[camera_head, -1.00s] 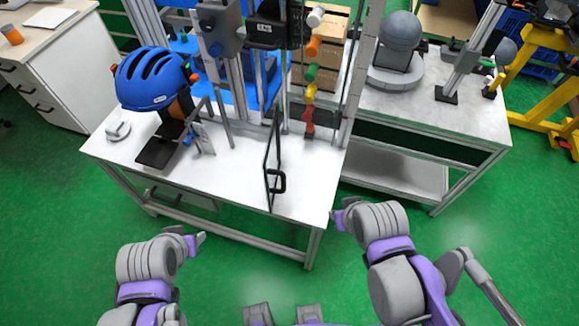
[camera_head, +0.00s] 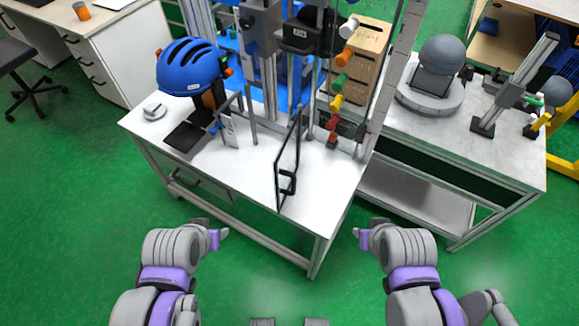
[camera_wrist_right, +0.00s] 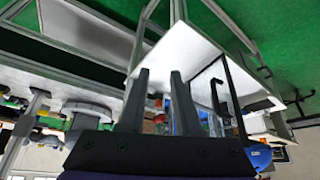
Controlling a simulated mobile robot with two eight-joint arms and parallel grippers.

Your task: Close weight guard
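The weight guard is a clear panel in a black frame (camera_head: 278,172) with a black handle (camera_head: 288,183). It stands swung out from the drop tower (camera_head: 268,60) toward the table's front edge. It also shows in the right wrist view, with its handle (camera_wrist_right: 216,97) right of the fingers. My right gripper (camera_head: 362,237) is in front of the table, right of the guard and apart from it. In the right wrist view its fingers (camera_wrist_right: 159,75) are spread with nothing between them. My left gripper (camera_head: 222,234) is in front of the table, left of the guard; its finger gap is unclear.
A blue helmet (camera_head: 190,67) sits on a stand at the table's left. Coloured knobs (camera_head: 336,103) run up the tower's right side. A second table (camera_head: 500,160) on the right holds a grey dome (camera_head: 440,55). Green floor (camera_head: 75,230) is free at left.

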